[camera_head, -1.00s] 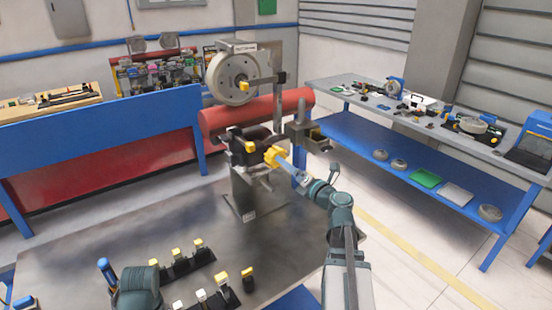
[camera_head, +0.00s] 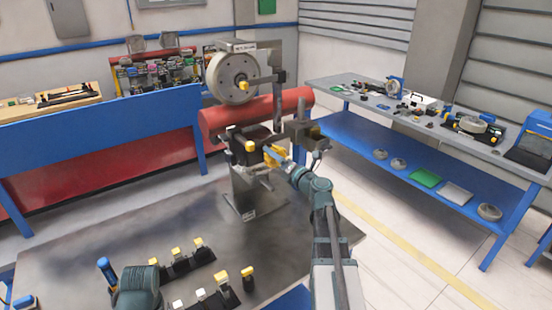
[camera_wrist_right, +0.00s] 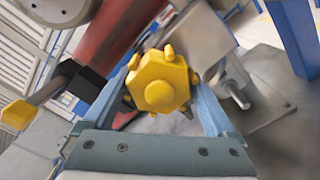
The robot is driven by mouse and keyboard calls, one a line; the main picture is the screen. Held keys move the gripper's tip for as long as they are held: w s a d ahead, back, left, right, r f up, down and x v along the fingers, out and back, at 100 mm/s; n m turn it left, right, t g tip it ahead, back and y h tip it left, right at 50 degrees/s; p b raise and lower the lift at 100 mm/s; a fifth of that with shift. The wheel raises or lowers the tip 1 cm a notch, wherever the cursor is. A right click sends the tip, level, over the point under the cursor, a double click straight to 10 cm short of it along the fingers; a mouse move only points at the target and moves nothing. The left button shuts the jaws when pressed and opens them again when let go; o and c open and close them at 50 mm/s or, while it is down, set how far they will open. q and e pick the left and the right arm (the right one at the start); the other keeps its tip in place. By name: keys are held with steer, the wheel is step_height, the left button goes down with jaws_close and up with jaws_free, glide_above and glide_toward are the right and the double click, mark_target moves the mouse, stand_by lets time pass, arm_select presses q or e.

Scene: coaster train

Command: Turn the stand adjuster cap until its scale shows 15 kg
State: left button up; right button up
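The yellow, lobed adjuster cap (camera_wrist_right: 160,84) faces the camera in the right wrist view, on the stand. It also shows in the head view (camera_head: 273,156), partly covered by my right gripper. My right gripper (camera_wrist_right: 163,100) is open, with one blue-grey finger on each side of the cap. Gaps show between the fingers and the cap; I cannot tell whether a tip touches it. The metal stand (camera_head: 243,190) stands upright on the grey table. No scale marking is readable. My left gripper is not in view; only part of my left arm shows at the lower left.
A yellow-tipped lever (camera_wrist_right: 18,114) with a black block sits left of the cap. A red cylinder (camera_head: 218,122) and a grey wheel (camera_head: 231,78) are behind and above. Several yellow-topped pieces (camera_head: 176,254) are on the table (camera_head: 90,225). A blue-legged bench (camera_head: 350,130) stands right.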

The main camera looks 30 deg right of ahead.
steer(key=c, duration=0.6)
steer(key=shift+n, duration=0.3)
